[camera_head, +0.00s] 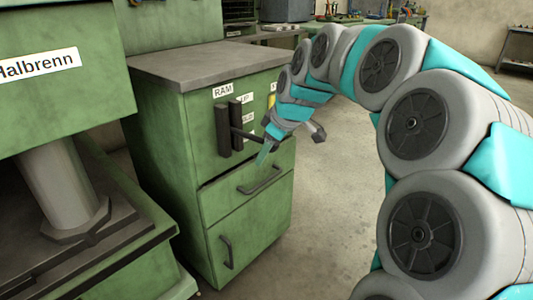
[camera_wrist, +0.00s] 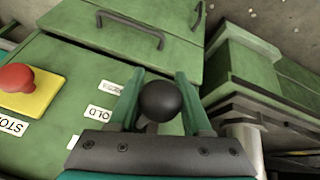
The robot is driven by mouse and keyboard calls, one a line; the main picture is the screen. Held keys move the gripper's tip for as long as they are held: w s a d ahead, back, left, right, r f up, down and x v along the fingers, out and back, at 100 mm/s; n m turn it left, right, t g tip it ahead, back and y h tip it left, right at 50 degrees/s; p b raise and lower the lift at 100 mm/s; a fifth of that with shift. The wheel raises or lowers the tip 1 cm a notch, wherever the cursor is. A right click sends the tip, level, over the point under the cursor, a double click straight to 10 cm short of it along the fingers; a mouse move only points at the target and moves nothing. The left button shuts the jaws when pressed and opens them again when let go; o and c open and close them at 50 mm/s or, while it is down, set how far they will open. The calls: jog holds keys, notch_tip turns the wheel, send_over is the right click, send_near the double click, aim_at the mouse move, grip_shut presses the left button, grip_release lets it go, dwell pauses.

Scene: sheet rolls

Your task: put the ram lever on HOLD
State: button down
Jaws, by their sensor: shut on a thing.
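The ram lever is a dark rod (camera_head: 245,134) standing out from a dark slotted plate (camera_head: 223,130) on the green cabinet's front, under the RAM label (camera_head: 223,90). Its black ball knob (camera_wrist: 160,101) sits between my gripper's (camera_wrist: 160,80) two teal fingers in the wrist view. My gripper (camera_head: 264,154) is shut on the knob. In the head view the gripper hides the knob. The HOLD label (camera_wrist: 101,113) shows partly upside down in the wrist view, beside the lever, with labels above and below it. I cannot tell exactly which label the lever lines up with.
A red stop button (camera_wrist: 16,78) on a yellow plate sits at the left in the wrist view. Drawer handles (camera_head: 261,180) stick out below the lever. A green press (camera_head: 50,85) stands left of the cabinet. The floor (camera_head: 325,220) to the right is clear.

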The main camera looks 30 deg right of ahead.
jog(key=shift+f+t+b, duration=0.3)
jog(key=shift+f, duration=0.1)
jog(key=shift+c, duration=1.8)
grip_release()
jog(key=v, duration=0.7)
jog(key=shift+d+r, duration=0.1)
jog(key=shift+s+r, duration=0.2)
